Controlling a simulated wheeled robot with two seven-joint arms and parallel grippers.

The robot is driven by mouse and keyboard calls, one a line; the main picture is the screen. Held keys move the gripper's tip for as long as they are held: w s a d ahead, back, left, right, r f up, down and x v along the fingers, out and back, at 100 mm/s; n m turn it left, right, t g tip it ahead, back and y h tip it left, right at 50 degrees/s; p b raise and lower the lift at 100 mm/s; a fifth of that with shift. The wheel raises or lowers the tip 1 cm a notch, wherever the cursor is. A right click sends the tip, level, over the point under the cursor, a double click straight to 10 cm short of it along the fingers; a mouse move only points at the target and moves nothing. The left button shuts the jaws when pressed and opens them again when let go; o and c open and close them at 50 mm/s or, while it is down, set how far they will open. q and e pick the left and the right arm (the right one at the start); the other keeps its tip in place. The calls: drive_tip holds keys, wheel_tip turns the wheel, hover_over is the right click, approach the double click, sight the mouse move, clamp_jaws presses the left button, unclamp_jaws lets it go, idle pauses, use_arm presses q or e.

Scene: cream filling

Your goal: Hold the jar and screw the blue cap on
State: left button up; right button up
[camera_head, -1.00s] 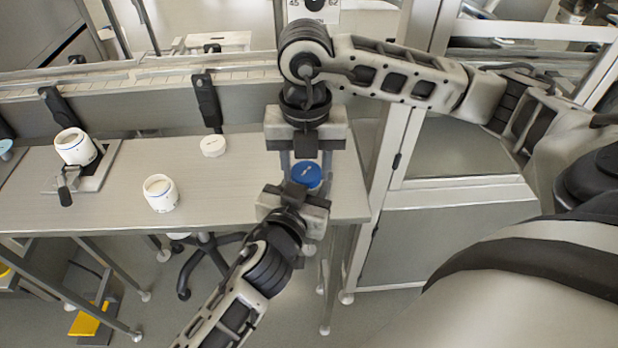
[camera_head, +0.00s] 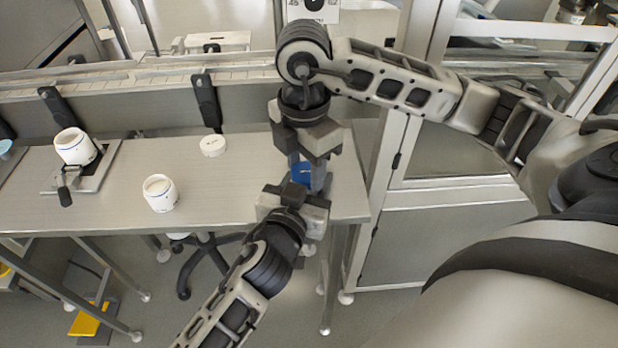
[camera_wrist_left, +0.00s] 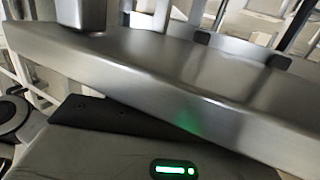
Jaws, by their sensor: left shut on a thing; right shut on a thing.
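The blue cap (camera_head: 301,173) shows between the fingers of my right gripper (camera_head: 307,170), which reaches down over it from above and is shut on it. My left gripper (camera_head: 296,188) comes up from the lower left, just in front of and below the cap. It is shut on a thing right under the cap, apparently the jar. That jar is hidden by the cap and the grippers, so I cannot see whether the cap sits level on it. The left wrist view shows no jar or cap.
An open white jar (camera_head: 161,194) stands on the table (camera_head: 115,208) left of my grippers. A white lid (camera_head: 213,145) lies behind it. Another white jar (camera_head: 74,147) sits in a clamp fixture (camera_head: 98,178) further left. The table's edge shows in the left wrist view (camera_wrist_left: 150,90).

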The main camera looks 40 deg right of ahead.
drive_tip(key=shift+m, duration=0.3)
drive_tip(key=m, duration=0.5)
drive_tip(key=shift+w+m, duration=0.1)
drive_tip(key=shift+m, duration=0.2)
drive_tip(key=o, duration=1.2)
drive_tip(key=shift+a, duration=0.1)
drive_tip(key=shift+c, duration=0.2)
use_arm(q)
drive_tip(key=shift+w, duration=0.1)
use_arm(e)
drive_tip(key=shift+c, duration=0.4)
drive_tip(key=n, duration=0.3)
drive_tip(key=shift+s, duration=0.2)
drive_tip(key=shift+c, duration=0.2)
use_arm(q)
drive_tip(key=shift+w+a, duration=0.1)
use_arm(e)
drive_tip(key=shift+o, duration=0.6)
drive_tip(key=n, duration=0.2)
drive_tip(key=shift+f+n, duration=0.1)
drive_tip(key=shift+n, duration=0.2)
